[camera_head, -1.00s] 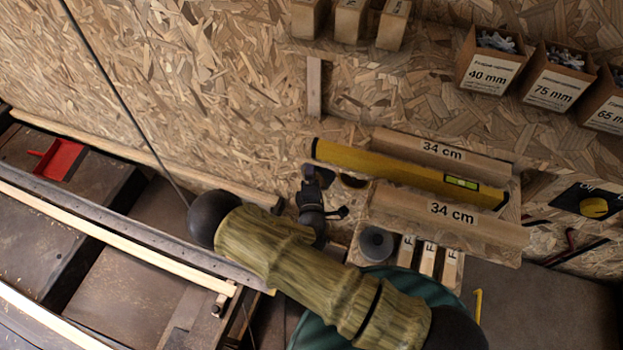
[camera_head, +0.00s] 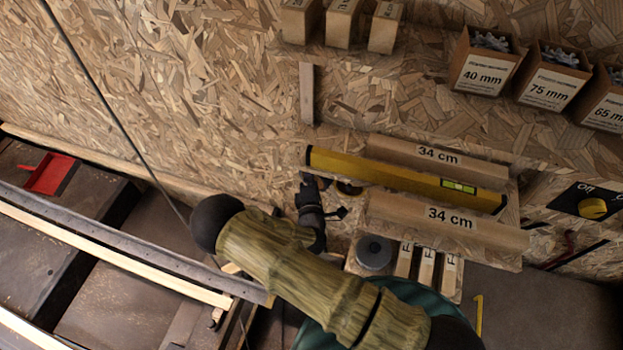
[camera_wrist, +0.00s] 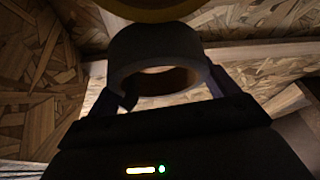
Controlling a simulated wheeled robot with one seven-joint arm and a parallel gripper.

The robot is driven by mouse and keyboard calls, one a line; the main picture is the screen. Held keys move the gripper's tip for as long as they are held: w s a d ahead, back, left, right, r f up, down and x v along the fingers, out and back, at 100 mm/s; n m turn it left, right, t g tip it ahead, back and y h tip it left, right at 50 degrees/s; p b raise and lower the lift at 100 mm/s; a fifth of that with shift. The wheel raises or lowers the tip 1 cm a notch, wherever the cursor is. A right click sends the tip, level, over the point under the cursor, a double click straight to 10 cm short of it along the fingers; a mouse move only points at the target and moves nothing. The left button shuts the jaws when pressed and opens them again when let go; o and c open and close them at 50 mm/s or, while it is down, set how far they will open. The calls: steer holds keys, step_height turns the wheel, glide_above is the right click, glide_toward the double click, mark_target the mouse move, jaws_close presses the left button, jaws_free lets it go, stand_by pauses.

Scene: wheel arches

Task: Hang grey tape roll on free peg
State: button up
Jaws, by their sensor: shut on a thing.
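The grey tape roll (camera_wrist: 150,48) is between the two fingers of my gripper (camera_wrist: 170,85) in the wrist view. My gripper is shut on it, with its round opening visible. In the head view my gripper (camera_head: 311,185) is close to the chipboard wall, below the left end of the yellow level. The held roll is small and dark there and hard to make out. A dark round thing (camera_head: 350,187) is just right of my gripper. I cannot make out a free peg in either view.
The yellow spirit level (camera_head: 400,180) and the 34 cm boards (camera_head: 445,222) are just right of my gripper. A dark grey round thing (camera_head: 374,252) stands below, beside small wooden blocks (camera_head: 427,268). A yellow curved thing (camera_wrist: 150,10) is beyond the roll.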

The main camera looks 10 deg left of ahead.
stand_by(0.3)
steer(key=o, duration=0.8)
steer(key=shift+o, duration=0.2)
steer(key=p+v, duration=0.1)
steer(key=v, duration=1.6)
steer(key=shift+s, duration=0.15)
steer(key=shift+r, duration=0.1)
